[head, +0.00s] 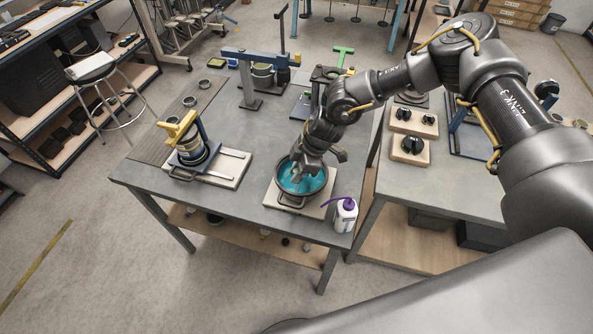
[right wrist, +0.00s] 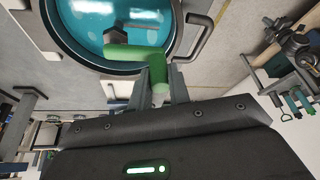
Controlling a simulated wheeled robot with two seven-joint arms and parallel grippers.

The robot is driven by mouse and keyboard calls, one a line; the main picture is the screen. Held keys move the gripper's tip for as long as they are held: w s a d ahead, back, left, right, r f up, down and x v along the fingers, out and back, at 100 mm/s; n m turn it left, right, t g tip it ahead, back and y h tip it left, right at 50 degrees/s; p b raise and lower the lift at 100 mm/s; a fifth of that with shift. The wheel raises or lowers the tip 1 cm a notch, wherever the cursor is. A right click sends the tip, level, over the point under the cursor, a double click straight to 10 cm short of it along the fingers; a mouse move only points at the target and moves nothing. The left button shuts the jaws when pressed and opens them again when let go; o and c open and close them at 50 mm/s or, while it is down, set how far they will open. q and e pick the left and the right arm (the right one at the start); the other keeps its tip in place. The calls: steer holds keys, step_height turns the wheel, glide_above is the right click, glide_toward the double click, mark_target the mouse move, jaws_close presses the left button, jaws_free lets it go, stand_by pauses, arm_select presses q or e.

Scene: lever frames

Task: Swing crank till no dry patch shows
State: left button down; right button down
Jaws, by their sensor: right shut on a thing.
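A round dark pot (head: 278,185) with teal contents stands on a pale board (head: 283,203) near the front of the grey table. My right gripper (head: 303,165) is over the pot, pointing down, and hides part of it. In the right wrist view the gripper (right wrist: 160,88) is shut on the green crank (right wrist: 132,56), at the rim of the pot (right wrist: 200,40). The teal surface (right wrist: 90,42) shows, with paler patches near the top of that view. The crank's far end and part of the surface are cut off or hidden. My left gripper is not in view.
A yellow-handled device (head: 185,140) stands to the left. A blue-armed frame (head: 250,75) stands behind. Bare table (head: 240,125) lies between them.

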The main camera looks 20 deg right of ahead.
steer(key=shift+d, duration=0.1)
steer(key=n+b, duration=0.1)
steer(key=d+n+g+b, duration=0.1)
steer(key=n, duration=0.1)
steer(key=n+b, duration=0.1)
steer(key=shift+s+d+f+n+g, duration=0.2)
steer(key=shift+s+d+n+g, duration=0.05)
steer(key=shift+d+n+g, duration=0.15)
steer(key=n+b, duration=0.1)
steer(key=b, duration=0.1)
steer(key=d+n+g+b, duration=0.1)
steer(key=n+b, duration=0.1)
steer(key=shift+d+n+h, duration=0.3)
steer(key=n+b, duration=0.1)
steer(key=d+n+g+h+b, duration=0.1)
steer(key=n, duration=0.1)
steer(key=shift+w+d+b, duration=0.2)
steer(key=shift+d+b, duration=0.05)
steer(key=shift+b, duration=0.05)
steer(key=shift+w+d+r+n+g+h+b, duration=0.15)
steer(key=shift+d+n+b, duration=0.1)
steer(key=shift+n, duration=0.3)
steer(key=shift+w+d+n+g+h+b, duration=0.1)
steer(key=shift+n+h+b, duration=0.15)
steer(key=shift+n, duration=0.35)
steer(key=shift+w+d+r+n+g+h+b, duration=0.1)
steer(key=shift+d+n+g+b, duration=0.15)
steer(key=shift+n, duration=0.3)
steer(key=c, duration=1.3)
jaws_free()
